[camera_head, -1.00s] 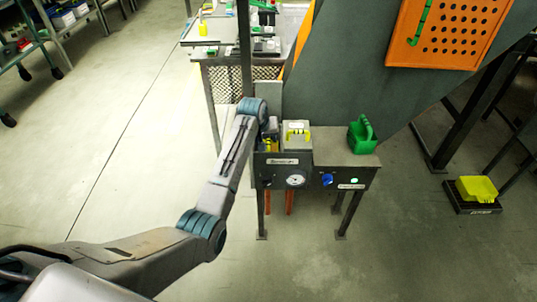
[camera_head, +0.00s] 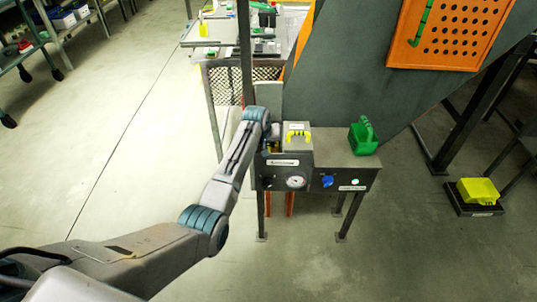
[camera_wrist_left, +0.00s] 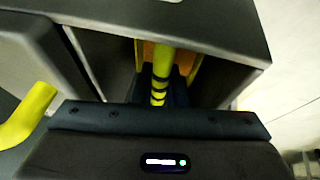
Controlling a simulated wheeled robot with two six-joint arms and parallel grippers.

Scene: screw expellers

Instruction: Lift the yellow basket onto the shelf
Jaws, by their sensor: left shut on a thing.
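The yellow basket (camera_head: 478,190) sits on a low black platform (camera_head: 473,208) on the floor at the far right of the head view, well away from my left arm. My left gripper (camera_wrist_left: 160,95) is at the left end of the grey machine stand, its tips mostly hidden in the head view. In the left wrist view it is shut on a yellow bar with black bands (camera_wrist_left: 163,62), in a dark opening with orange inside. My right gripper is not in view. I cannot tell which surface is the shelf.
The machine stand (camera_head: 345,165) carries a green basket (camera_head: 363,137) and a grey box with a yellow handle (camera_head: 298,134), which also shows in the wrist view (camera_wrist_left: 28,115). An orange perforated panel (camera_head: 447,35) hangs above. The floor (camera_head: 400,260) in front is clear.

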